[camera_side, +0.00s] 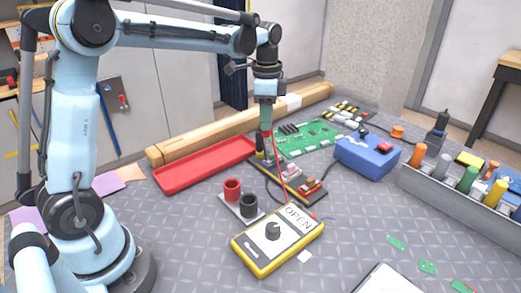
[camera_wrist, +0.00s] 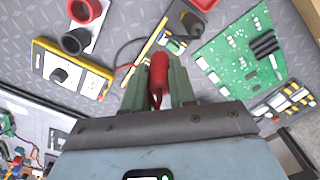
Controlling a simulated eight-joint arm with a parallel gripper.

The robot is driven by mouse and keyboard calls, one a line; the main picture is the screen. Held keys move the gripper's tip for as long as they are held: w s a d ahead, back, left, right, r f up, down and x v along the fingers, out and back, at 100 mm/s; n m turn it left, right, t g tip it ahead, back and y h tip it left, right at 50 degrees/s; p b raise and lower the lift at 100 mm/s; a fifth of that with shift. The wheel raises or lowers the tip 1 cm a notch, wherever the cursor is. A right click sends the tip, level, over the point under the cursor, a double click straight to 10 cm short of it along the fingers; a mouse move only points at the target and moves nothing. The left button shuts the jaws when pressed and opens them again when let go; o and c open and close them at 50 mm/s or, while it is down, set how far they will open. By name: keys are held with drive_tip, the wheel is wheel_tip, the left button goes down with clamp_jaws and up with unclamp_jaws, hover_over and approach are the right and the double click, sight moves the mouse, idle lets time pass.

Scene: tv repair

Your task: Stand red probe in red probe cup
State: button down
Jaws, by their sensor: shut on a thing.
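My gripper (camera_side: 266,118) hangs over the small brown board (camera_side: 292,182) at the middle of the bench. In the wrist view my gripper (camera_wrist: 160,82) is shut on the red probe (camera_wrist: 160,70), which lies between the two green fingers. A thin red lead runs down from it to the yellow meter (camera_side: 262,256), whose screen reads OPEN. The red probe cup (camera_side: 232,190) stands on a pale holder beside the black cup (camera_side: 249,207), left of and nearer the side camera than my gripper. The red cup (camera_wrist: 86,10) is at the wrist view's top left, apart from the probe.
A red tray (camera_side: 205,166) and a wooden beam (camera_side: 200,138) lie behind the cups. A green circuit board (camera_side: 310,136) and a blue box (camera_side: 366,157) are to the right.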

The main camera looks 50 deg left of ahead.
drive_tip(key=r, duration=0.1)
hover_over(240, 199)
drive_tip(key=w+a, duration=0.1)
drive_tip(key=a, duration=0.4)
drive_tip(key=shift+w+a, duration=0.2)
drive_tip(key=shift+f, duration=2.3)
drive_tip(key=shift+f, duration=0.1)
drive_tip(key=shift+f, duration=2.1)
drive_tip(key=c, duration=0.8)
unclamp_jaws()
drive_tip(key=shift+c, duration=0.2)
